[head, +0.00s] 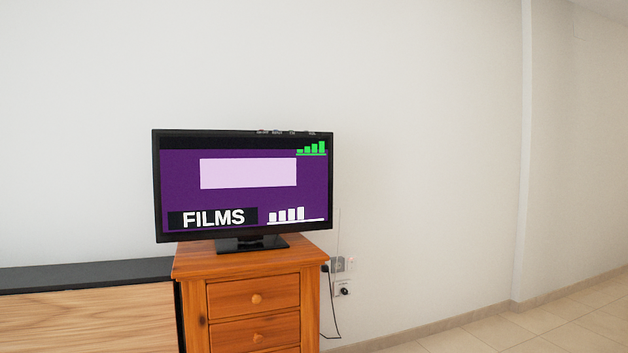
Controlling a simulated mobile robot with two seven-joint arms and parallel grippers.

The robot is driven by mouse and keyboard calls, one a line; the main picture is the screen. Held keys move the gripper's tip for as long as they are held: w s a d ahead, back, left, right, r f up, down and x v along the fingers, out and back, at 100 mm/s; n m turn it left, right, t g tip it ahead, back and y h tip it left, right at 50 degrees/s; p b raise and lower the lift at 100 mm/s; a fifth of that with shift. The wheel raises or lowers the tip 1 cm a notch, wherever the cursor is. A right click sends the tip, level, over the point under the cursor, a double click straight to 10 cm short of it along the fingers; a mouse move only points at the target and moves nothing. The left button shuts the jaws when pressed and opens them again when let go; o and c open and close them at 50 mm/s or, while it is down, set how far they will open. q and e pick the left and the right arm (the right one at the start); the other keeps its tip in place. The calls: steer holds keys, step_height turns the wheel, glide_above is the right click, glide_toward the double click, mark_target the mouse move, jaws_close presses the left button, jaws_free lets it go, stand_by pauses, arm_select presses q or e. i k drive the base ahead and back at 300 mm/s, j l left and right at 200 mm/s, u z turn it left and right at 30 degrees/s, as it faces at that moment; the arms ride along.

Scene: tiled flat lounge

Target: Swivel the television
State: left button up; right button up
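The television (245,185) stands upright on a black base (252,243) on top of a wooden drawer cabinet (253,258), in the middle of the head view. Its screen is lit, with a purple picture, a pale rectangle, the word FILMS and green and white bars. The screen faces roughly toward me, turned slightly. Neither of my grippers is in view, and nothing touches the television.
A low unit with a black top (90,274) and wood front stands left of the cabinet. Wall sockets (342,287) with a cable (333,312) are just right of it. Tiled floor (540,325) at the lower right is clear. A white wall is behind.

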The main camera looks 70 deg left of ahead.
mark_target(249, 186)
steer(key=k+u, duration=0.1)
steer(key=u, duration=2.85)
steer(key=l+u, duration=0.7)
steer(key=l, duration=1.1)
steer(key=k+l, duration=0.15)
steer(key=l, duration=2.05)
steer(key=k+l, duration=0.15)
steer(key=l, duration=0.95)
